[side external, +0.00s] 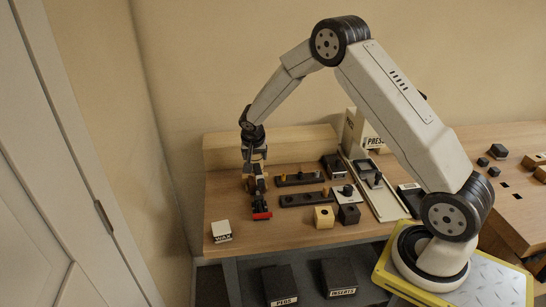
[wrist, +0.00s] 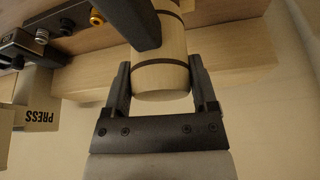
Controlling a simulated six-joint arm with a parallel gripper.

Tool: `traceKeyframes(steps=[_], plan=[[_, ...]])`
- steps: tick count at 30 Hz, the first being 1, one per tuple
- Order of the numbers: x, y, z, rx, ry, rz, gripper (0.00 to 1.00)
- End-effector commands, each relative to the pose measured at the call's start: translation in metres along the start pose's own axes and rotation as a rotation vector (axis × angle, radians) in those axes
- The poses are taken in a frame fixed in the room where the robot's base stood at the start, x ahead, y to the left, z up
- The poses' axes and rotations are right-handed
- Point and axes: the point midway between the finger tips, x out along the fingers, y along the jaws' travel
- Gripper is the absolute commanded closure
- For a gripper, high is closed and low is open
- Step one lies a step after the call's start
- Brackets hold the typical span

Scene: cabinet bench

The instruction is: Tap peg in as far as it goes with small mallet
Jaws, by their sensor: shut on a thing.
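My gripper (wrist: 160,92) is shut on a pale wooden cylinder with dark bands (wrist: 161,78), which looks like the mallet's head. A dark bar (wrist: 140,22) crosses beside it in the wrist view and may be the handle. In the side view my gripper (side external: 255,168) is above the bench's left part, with a dark and red piece (side external: 261,212) below it; whether that belongs to the mallet is unclear. Two dark rails (side external: 298,179) (side external: 303,199) carry small upright pegs. A pale wooden block (side external: 324,217) has a dark round spot. Which peg is the task's is unclear.
A white WAX block (side external: 221,231) sits at the front left. Dark blocks (side external: 349,214) (side external: 332,165) and a pale tray (side external: 376,188) stand to the right, with a PRESS housing (side external: 364,136) behind. A long wooden block (side external: 270,150) lines the back. Bins labelled PEGS (side external: 280,284) and INSERTS (side external: 340,275) are below.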

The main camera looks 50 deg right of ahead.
Motion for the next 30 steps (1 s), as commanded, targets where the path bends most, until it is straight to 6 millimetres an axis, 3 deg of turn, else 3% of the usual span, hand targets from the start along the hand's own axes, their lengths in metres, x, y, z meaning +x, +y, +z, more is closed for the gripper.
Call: traceKeyframes(steps=[7,16,30], plan=[[0.001,0.001,0.002,-0.001,-0.005,0.004,1.00],[-0.016,0.001,-0.006,0.000,-0.003,0.002,1.00],[-0.022,0.000,-0.009,0.000,-0.002,0.001,1.00]])
